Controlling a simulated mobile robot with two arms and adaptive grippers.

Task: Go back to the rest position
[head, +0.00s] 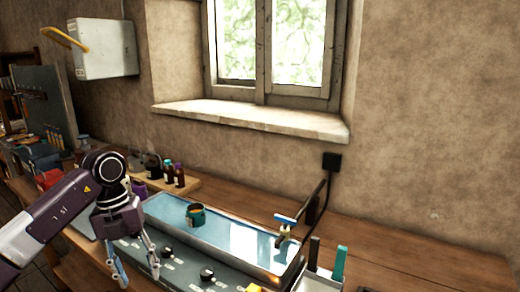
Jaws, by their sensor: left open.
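My left gripper (138,268) hangs from the left arm at the lower left, fingers pointing down and apart, with nothing between them. It is in front of the left end of a grey panel with black knobs (207,275). The right gripper does not show. No handwheel or press can be made out in this view.
A shallow metal tray (160,212) on the wooden bench (400,254) holds a small teal and orange cup (195,215). Several small bottles (168,172) stand behind it. A black bent rod (316,207) rises at its right end. The bench's right part is clear.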

